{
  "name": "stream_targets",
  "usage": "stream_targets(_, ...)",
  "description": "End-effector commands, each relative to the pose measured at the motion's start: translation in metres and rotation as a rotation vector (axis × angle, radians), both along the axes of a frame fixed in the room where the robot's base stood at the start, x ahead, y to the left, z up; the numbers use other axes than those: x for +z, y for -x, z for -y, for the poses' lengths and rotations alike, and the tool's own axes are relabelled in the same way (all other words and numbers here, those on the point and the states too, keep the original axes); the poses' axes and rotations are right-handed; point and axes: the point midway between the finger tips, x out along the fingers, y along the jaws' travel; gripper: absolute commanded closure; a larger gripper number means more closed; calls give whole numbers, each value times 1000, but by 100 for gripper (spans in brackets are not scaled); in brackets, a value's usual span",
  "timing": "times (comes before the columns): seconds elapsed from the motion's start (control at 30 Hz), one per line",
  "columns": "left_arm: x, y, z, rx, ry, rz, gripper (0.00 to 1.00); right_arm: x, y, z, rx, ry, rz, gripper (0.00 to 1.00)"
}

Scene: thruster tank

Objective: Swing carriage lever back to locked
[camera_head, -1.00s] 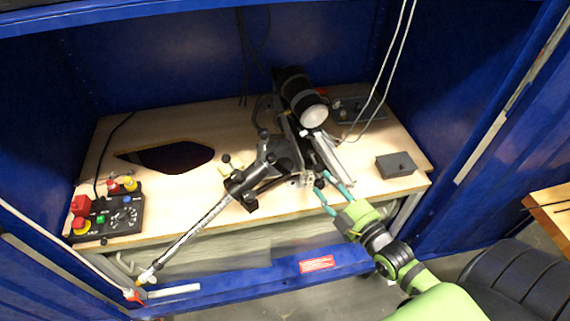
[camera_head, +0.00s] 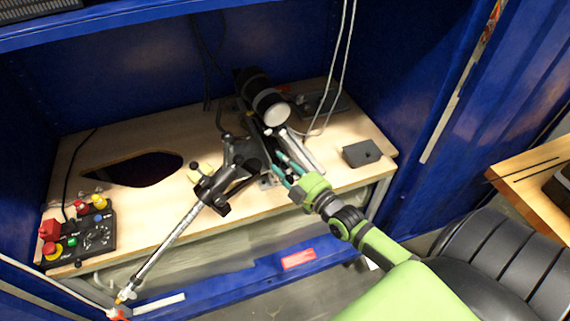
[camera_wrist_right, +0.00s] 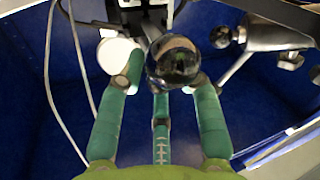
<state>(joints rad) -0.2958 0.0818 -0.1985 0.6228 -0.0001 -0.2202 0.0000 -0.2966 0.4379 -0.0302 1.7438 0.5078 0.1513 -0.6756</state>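The carriage assembly (camera_head: 256,152) is a dark mechanism in the middle of the wooden bench, under a black cylinder with a pale end (camera_head: 274,114). In the right wrist view a shiny dark ball knob (camera_wrist_right: 173,62), seemingly the lever's end, sits between and just beyond my teal fingertips. The lever's shaft and its angle are not clear, and the knob is hard to pick out in the head view. My right gripper (camera_head: 283,166) reaches the front of the carriage; its fingers (camera_wrist_right: 166,85) are spread around the knob. Contact is not clear. My left gripper is not in view.
A silver bar (camera_head: 303,150) slopes beside my right fingers. A long rod (camera_head: 172,246) with black clamps angles out over the bench's front. A small dark box (camera_head: 362,153) stands right, a control box (camera_head: 88,233) left. Blue cabinet walls enclose the bench, which has a dark opening (camera_head: 135,169).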

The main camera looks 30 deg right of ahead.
Motion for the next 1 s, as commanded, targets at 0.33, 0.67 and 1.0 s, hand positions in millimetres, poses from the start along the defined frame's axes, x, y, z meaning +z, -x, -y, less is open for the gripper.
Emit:
stream_targets(0.33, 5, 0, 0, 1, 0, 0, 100, 4, -1, -2, -16, -5, 6, 100)
stream_targets(0.67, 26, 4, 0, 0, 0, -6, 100, 7, -4, -8, -124, -5, 14, 100)
stream_targets(1.0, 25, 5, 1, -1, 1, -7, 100, 6, -5, -9, -133, -2, 16, 100)
